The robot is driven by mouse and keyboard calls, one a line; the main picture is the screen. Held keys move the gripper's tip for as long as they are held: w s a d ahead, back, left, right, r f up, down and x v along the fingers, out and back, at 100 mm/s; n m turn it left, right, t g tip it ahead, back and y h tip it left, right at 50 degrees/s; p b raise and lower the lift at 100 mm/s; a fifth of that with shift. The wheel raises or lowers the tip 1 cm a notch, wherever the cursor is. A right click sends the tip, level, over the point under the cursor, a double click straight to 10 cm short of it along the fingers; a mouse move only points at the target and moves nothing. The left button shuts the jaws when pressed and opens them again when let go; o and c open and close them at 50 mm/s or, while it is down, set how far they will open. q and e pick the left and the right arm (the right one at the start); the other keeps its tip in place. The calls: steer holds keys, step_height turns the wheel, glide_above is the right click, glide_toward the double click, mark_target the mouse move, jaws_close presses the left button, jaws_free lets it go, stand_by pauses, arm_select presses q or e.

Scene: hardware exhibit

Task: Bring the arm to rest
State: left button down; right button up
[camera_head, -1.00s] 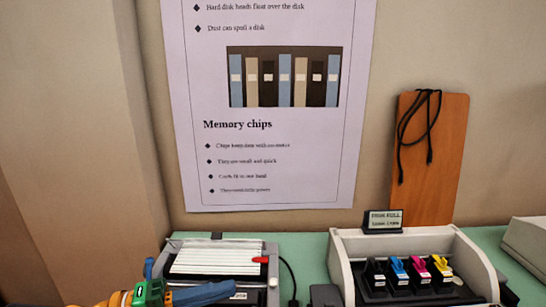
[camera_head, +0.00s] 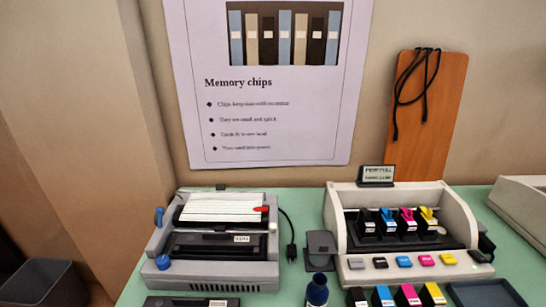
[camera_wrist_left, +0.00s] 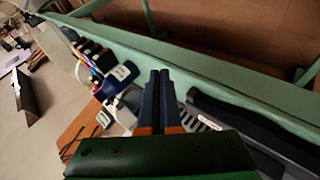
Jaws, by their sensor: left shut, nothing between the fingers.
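My left gripper (camera_wrist_left: 159,78) shows in the left wrist view, its two dark blue fingers side by side and shut with nothing between them. It points along the green table (camera_wrist_left: 195,62) toward the table's edge. How high it is above the table I cannot tell. In the head view neither of my arms is in sight, and my right gripper is hidden from both views.
In the head view a grey printer (camera_head: 215,271) stands on the green table (camera_head: 307,194) at left. A beige printer (camera_head: 335,225) with colored cartridges stands at right. A blue-capped bottle (camera_head: 317,290) is in front between them. A dark bin (camera_head: 42,284) is at lower left.

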arm_select(q)
steer(key=s+a+f+m+y, duration=0.2)
steer(key=s+a+f+y, duration=0.4)
steer(key=s+a+y, duration=0.4)
step_height(320, 180, down, 18)
steer(key=s+g+h+b, duration=0.1)
steer(key=s+g+b, duration=0.1)
steer(key=s+a+f+g, duration=0.1)
steer(key=s+f, duration=1.1)
steer(key=shift+s+a+f+b, duration=0.15)
steer(key=shift+s+b, duration=0.25)
